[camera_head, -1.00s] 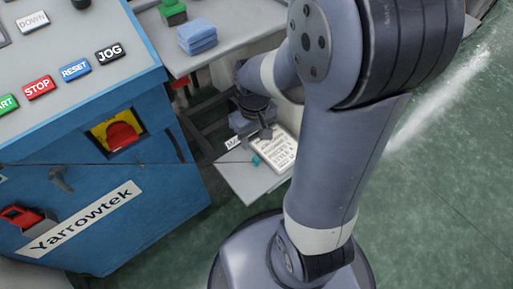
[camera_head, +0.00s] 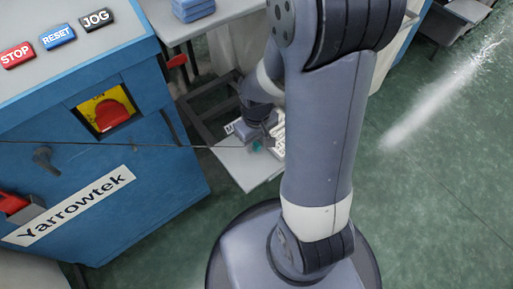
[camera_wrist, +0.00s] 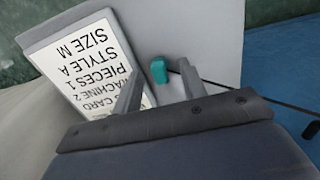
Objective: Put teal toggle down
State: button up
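The teal toggle (camera_head: 257,146) shows over the small light grey shelf (camera_head: 243,175) in the head view, close by my gripper (camera_head: 268,141). In the wrist view the teal toggle (camera_wrist: 158,70) appears between my gripper's two spread fingertips (camera_wrist: 159,74), with a gap on each side. My gripper is open and seems not to touch it. A thin dark cord (camera_wrist: 225,87) runs from the toggle to the right, past the right finger. I cannot tell exactly how the toggle rests on the shelf.
A white printed card (camera_wrist: 95,62) lies on the shelf beside the toggle. The blue Yarrowtek machine (camera_head: 150,210) stands at left; the cord crosses in front of it. Blue folded cloths (camera_head: 192,10) lie on an upper shelf. Green floor (camera_head: 430,200) is open at right.

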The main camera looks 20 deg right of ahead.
jog(key=shift+c, duration=0.6)
grip_shut()
